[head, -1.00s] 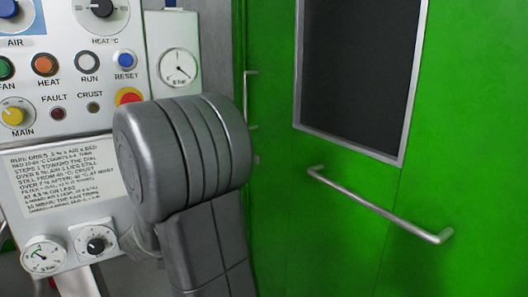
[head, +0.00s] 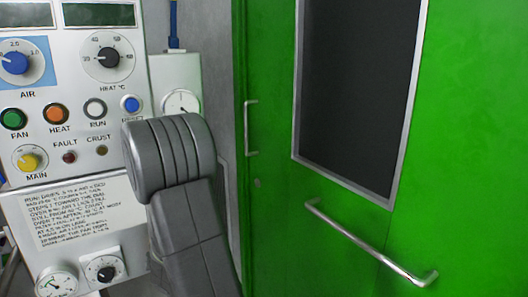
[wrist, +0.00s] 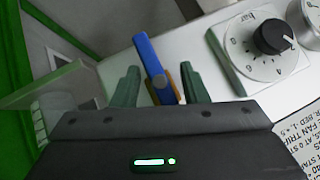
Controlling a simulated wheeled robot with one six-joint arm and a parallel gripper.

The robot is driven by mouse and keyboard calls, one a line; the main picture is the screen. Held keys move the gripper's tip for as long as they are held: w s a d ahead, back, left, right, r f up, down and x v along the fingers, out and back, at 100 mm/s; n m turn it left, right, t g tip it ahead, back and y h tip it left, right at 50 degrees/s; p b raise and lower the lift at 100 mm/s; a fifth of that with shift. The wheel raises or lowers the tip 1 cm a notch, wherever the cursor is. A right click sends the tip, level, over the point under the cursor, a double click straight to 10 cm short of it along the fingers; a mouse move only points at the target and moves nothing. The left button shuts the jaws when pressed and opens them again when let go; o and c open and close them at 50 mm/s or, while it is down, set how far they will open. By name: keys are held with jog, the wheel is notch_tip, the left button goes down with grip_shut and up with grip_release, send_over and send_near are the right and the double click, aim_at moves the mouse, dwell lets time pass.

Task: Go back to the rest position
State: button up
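My gripper (wrist: 160,66) shows in the wrist view with its two green fingers apart. In the head view my grey arm rises in front of the control panel (head: 85,170), and my gripper is out of sight there.
The panel carries knobs, coloured buttons and a small gauge (head: 181,104). A dial with a black knob (wrist: 271,40) is at the upper right of the wrist view. A green door with a metal push bar (head: 370,243) fills the right side of the head view.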

jog(key=shift+m+g+y+p, duration=0.4)
jog(key=shift+m+y+p, duration=0.3)
jog(key=shift+y, duration=0.3)
